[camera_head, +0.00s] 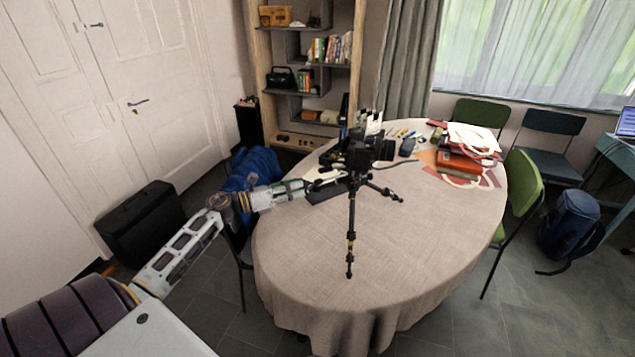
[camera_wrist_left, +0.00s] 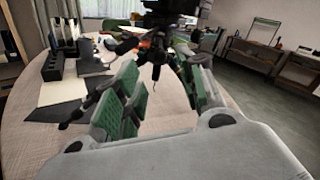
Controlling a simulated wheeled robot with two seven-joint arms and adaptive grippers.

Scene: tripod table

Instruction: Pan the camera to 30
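The black camera (camera_head: 368,150) stands on a small black tripod (camera_head: 351,220) on the table. Its lens faces right in the head view. In the left wrist view the camera's dark underside (camera_wrist_left: 172,12) and the tripod head (camera_wrist_left: 158,48) show at the top, beyond my fingers. My left gripper (camera_head: 314,186) reaches in from the left, beside the tripod head. In the left wrist view its green-padded fingers (camera_wrist_left: 163,85) are spread apart, with the tripod head showing in the gap. I cannot tell whether either finger touches it. My right gripper is in neither view.
The oval table (camera_head: 300,270) has a beige cloth. Green chairs (camera_head: 525,185), a bookshelf (camera_head: 262,80) and a black case (camera_head: 140,222) stand around.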

